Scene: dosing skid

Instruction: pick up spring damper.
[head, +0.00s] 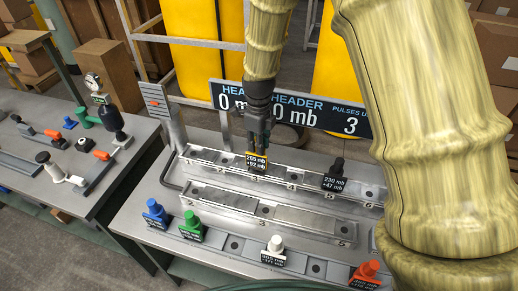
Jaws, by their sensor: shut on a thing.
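My gripper (257,145) points down at the rear metal rail (300,190) of the skid. It is shut on a small part that I take to be the spring damper, behind a yellow-edged label (257,162) reading 265 mb, +82 mb. The fingers and the label hide nearly all of this part, so its shape and colour cannot be made out. It is at the rail; I cannot tell whether it is seated or lifted. A black-topped part (336,165) stands upright to the right on the same rail, with a label reading 230 mb, +47 mb.
Blue (155,209), green (191,222), white (275,244) and orange (368,270) knobbed parts stand along the front. Dark display panels (345,119) are behind the rail. A side table (60,205) at left holds several fittings. My arm covers the right side.

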